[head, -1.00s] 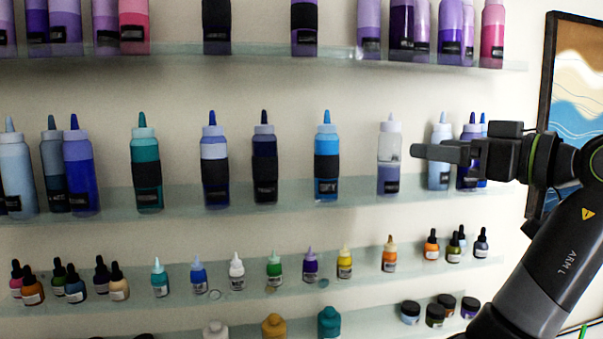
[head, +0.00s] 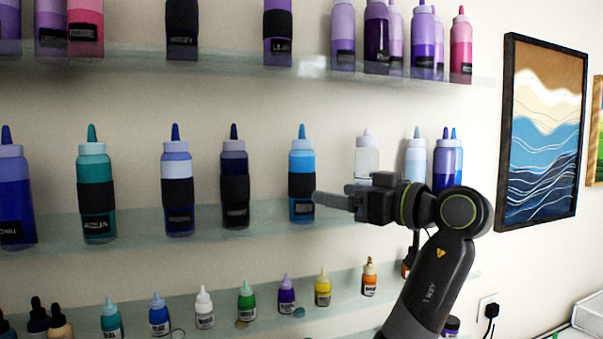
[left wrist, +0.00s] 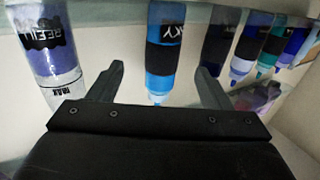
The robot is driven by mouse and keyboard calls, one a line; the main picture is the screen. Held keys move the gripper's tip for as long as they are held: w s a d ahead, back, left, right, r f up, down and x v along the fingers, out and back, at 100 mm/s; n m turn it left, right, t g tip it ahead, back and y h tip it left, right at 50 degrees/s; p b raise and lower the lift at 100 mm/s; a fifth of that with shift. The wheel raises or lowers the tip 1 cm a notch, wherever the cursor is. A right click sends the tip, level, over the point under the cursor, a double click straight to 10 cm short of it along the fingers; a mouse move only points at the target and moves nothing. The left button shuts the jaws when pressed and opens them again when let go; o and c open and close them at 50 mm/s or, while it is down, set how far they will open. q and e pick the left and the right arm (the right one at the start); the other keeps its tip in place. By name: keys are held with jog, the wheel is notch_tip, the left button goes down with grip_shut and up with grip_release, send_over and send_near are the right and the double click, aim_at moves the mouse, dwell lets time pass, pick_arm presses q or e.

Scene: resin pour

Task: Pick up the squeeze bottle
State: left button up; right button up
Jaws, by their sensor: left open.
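Several squeeze bottles stand upright on the middle glass shelf. A sky-blue squeeze bottle (head: 302,160) with a black band is nearest my left gripper (head: 320,199). In the head view the fingertips are at its lower right edge. In the left wrist view, which is upside down, the sky-blue bottle (left wrist: 159,83) is between the two open fingers of my left gripper (left wrist: 160,70); I cannot tell how deep. The gripper holds nothing. My right gripper is out of view.
A dark navy bottle (head: 235,160) stands left of the sky-blue one. A partly clear bottle (head: 367,155) stands to its right, partly hidden behind my gripper. Small dropper bottles line the lower shelf (head: 260,325). A framed picture (head: 545,130) hangs right.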

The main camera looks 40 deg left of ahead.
aim_at(313, 189)
pick_arm(q)
jog(key=a+p, duration=0.1)
jog(key=a, duration=0.3)
jog(key=shift+a+p, duration=0.1)
jog(key=shift+p, duration=0.25)
jog(key=shift+a+r+p, duration=0.15)
jog(key=shift+a+p, duration=0.15)
jog(key=shift+p, duration=0.15)
jog(key=a+p, duration=0.3)
jog(key=shift+s+a+r, duration=0.15)
jog(key=shift+s+a, duration=0.1)
jog(key=shift+a+f+p, duration=0.2)
jog(key=shift+a+p, duration=0.25)
jog(key=shift+a, duration=0.15)
jog(key=shift+d, duration=0.1)
jog(key=shift+c, duration=1)
jog(key=c, duration=1)
